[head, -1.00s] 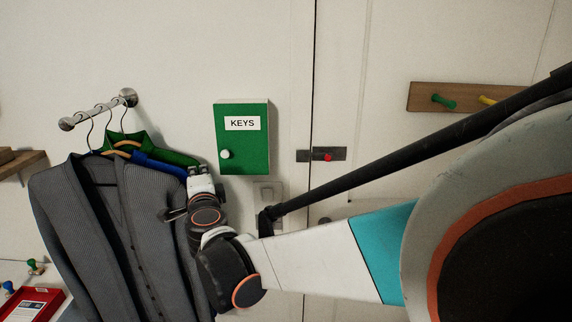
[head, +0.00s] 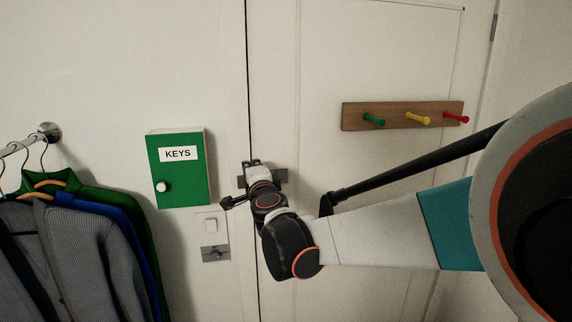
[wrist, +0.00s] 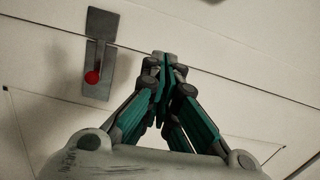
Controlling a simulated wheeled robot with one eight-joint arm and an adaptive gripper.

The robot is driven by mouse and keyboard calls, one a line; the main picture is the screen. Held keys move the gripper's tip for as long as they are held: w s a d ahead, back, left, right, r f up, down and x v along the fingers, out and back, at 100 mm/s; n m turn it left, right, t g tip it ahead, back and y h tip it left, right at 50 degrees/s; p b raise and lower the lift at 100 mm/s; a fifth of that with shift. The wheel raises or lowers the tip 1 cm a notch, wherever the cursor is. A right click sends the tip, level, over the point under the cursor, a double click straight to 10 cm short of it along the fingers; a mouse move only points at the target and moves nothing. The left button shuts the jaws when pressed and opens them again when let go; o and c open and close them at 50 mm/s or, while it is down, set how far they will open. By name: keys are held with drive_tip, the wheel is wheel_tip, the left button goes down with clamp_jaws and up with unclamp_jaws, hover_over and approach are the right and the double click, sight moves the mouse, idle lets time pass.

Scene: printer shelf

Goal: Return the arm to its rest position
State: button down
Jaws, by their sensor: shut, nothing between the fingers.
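My gripper (head: 252,164) is in the middle of the head view, in front of the door seam and hiding part of the metal door latch (head: 280,177). In the wrist view my gripper (wrist: 163,58) has its fingertips together with nothing between them. The latch with its red knob (wrist: 92,77) shows to the left of the fingers there, apart from them in the picture. My arm reaches in from the right side of the head view.
A green KEYS cabinet (head: 180,180) hangs left of my gripper, above a light switch (head: 210,226). Clothes (head: 60,245) hang from a rail (head: 28,139) at the far left. A wooden peg board (head: 352,116) with coloured pegs is on the door (head: 310,60).

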drive_tip(key=d+r+n+b, duration=0.1)
drive_tip(key=d+n, duration=0.1)
drive_tip(key=d, duration=1)
drive_tip(key=s+d+f+n+g+h+b, duration=0.1)
drive_tip(key=s+d+f+n+g+b, duration=0.1)
drive_tip(key=s+d+f, duration=0.4)
drive_tip(key=s+d+f+n+g+h+b, duration=0.2)
drive_tip(key=s+d+f+n+g, duration=0.3)
drive_tip(key=s+f, duration=0.7)
drive_tip(key=s+d+f+n+g+h+b, duration=0.2)
drive_tip(key=s+d+f, duration=0.5)
drive_tip(key=s, duration=1.5)
wheel_tip(320, 180, down, 2)
drive_tip(key=n+g+b, duration=0.1)
drive_tip(key=n+b, duration=0.1)
drive_tip(key=shift+s+n, duration=0.2)
drive_tip(key=shift+n, duration=0.1)
